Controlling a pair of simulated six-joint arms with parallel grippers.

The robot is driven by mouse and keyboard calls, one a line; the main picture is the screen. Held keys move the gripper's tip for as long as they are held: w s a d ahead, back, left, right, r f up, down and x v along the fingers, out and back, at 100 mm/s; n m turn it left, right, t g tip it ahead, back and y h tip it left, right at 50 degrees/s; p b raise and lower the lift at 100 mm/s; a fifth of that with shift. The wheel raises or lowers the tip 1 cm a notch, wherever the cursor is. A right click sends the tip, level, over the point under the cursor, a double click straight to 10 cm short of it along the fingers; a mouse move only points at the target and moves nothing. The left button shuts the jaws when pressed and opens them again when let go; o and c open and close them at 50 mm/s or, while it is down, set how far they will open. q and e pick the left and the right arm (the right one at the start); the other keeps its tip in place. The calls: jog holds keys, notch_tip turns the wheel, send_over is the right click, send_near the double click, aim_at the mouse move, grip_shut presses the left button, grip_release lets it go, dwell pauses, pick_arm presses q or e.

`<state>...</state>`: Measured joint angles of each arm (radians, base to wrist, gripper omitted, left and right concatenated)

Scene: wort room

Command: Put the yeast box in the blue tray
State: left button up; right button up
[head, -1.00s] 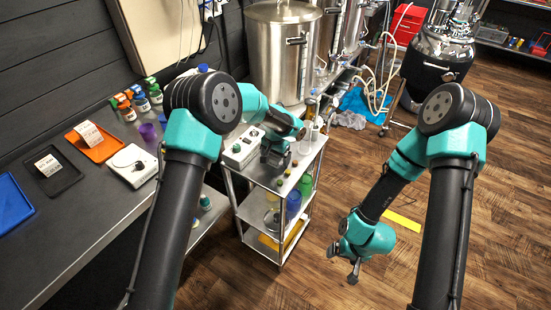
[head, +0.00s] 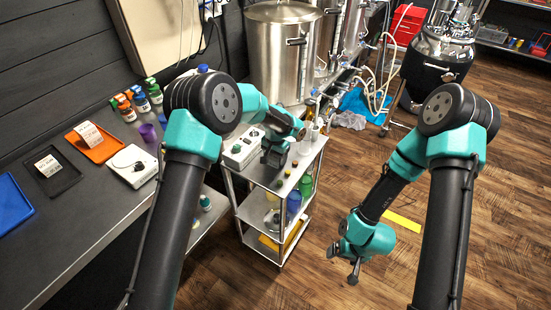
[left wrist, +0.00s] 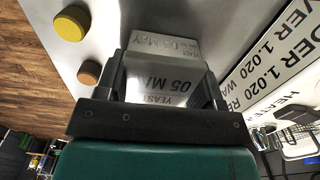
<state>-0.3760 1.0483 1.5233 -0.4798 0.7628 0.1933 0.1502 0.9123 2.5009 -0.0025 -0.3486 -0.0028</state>
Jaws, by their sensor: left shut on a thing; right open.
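The yeast box (left wrist: 162,82), pale with a printed "YEAST 05 MAY" label, sits between the fingers of my left gripper (left wrist: 165,68) in the left wrist view. My left gripper (head: 274,160) is shut on it, low over the top of the metal cart. In the head view the box is hidden by the gripper and arm. The blue tray (head: 12,204) lies on the dark bench at the far left edge, partly cut off by the picture, well away from the left gripper. My right gripper (head: 345,265) is open and empty above the wooden floor.
The cart (head: 262,177) also holds a white device (head: 243,148) and small capped vials, with yellow (left wrist: 71,23) and brown (left wrist: 89,73) caps close to the gripper. A black tray (head: 55,176), an orange tray (head: 92,146) and a white scale (head: 132,167) lie along the bench.

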pick_arm(q)
jog(key=shift+r, duration=0.1)
jog(key=shift+r, duration=0.7)
notch_tip(320, 180, up, 2)
jog(key=s+r, duration=0.1)
jog(key=s, duration=1.5)
jog(key=shift+r, duration=0.2)
